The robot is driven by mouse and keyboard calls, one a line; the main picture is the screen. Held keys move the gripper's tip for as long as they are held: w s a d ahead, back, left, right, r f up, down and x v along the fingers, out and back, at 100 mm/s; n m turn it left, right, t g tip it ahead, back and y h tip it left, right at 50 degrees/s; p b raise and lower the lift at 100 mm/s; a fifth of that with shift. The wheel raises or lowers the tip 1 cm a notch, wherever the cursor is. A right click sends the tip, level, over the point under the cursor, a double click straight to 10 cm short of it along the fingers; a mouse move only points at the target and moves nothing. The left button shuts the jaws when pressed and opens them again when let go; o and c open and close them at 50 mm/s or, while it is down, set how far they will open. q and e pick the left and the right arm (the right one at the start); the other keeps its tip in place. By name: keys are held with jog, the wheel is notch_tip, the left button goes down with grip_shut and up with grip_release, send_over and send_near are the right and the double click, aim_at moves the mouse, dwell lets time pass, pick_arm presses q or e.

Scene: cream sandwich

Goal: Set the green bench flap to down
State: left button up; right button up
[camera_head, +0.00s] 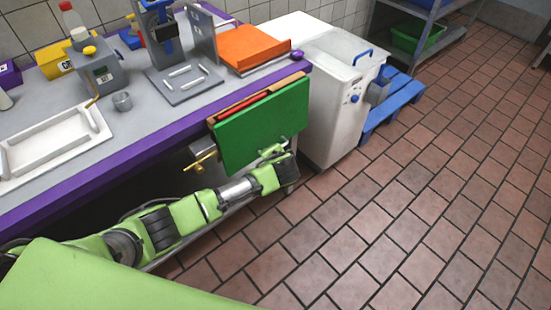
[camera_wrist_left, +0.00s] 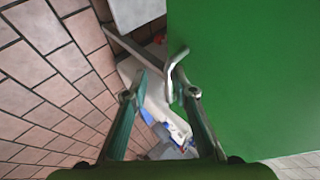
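The green bench flap (camera_head: 262,122) hangs at the front edge of the purple-edged bench, its broad face toward me. It slopes steeply downward; I cannot tell its exact angle. In the left wrist view the flap (camera_wrist_left: 245,80) fills the right side. A pale handle (camera_wrist_left: 176,66) stands out at its edge. My left gripper (camera_head: 272,150) is at the flap's lower right part. In the left wrist view its two fingers (camera_wrist_left: 160,86) are apart, with the handle just beyond the tips, close to the right finger. Contact is unclear. My right gripper is not in view.
A brass tap (camera_head: 201,163) sticks out under the bench left of the flap. A white cabinet (camera_head: 335,110) stands right of it, with a blue pallet (camera_head: 393,107) behind. A white tray (camera_head: 50,145) lies on the bench. The tiled floor on the right is clear.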

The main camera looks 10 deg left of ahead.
pick_arm(q)
jog(key=v, duration=1)
jog(key=shift+s+r, duration=0.2)
jog(key=shift+r, duration=0.2)
